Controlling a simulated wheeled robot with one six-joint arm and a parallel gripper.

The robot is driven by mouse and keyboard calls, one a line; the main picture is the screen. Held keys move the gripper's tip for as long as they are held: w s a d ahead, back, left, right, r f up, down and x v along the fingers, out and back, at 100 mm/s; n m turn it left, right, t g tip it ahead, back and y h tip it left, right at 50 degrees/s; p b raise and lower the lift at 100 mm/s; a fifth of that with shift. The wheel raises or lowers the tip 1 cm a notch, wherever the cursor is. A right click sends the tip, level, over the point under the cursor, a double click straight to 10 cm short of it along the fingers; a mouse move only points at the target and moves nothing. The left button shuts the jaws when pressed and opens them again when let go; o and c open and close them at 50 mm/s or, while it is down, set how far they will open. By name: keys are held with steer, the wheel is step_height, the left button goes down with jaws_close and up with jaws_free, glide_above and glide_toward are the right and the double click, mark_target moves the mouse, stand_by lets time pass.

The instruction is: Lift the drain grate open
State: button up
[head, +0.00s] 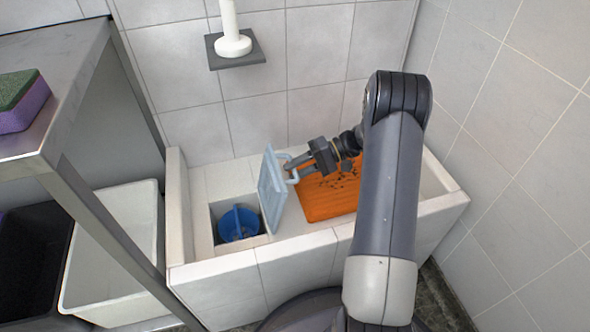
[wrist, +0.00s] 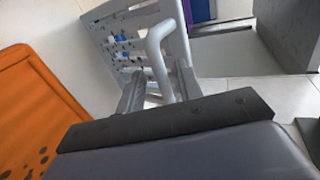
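The drain grate (head: 272,190) is a light blue-grey panel standing up on edge beside a square drain opening (head: 222,243) in the tiled trough. It has a loop handle (head: 291,168) on its right face. In the wrist view the grate (wrist: 112,45) is pale grey with slots, and its handle (wrist: 157,55) is a curved bar. My gripper (head: 298,172) is at the handle, to the right of the grate. In the wrist view my gripper's fingers (wrist: 160,88) lie on either side of the handle bar. Whether they press on it is hard to see.
A blue cup-like insert (head: 238,224) sits in the drain opening. An orange mat (head: 325,203) with dark spots lies right of the grate. A metal shelf (head: 60,75) with a sponge (head: 22,101) and a white bin (head: 118,245) stand left. Tiled walls close the back and right.

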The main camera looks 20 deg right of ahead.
steer(key=p+v, duration=0.2)
steer(key=v, duration=0.8)
steer(key=shift+p, duration=0.4)
steer(key=b+x, duration=0.1)
steer(key=x, duration=0.2)
steer(key=b+x, duration=0.1)
steer(key=x, duration=0.3)
steer(key=b+x, duration=0.1)
steer(key=x, duration=0.3)
steer(key=shift+a+r, duration=0.1)
steer(key=shift+r, duration=0.3)
steer(key=shift+r, duration=0.1)
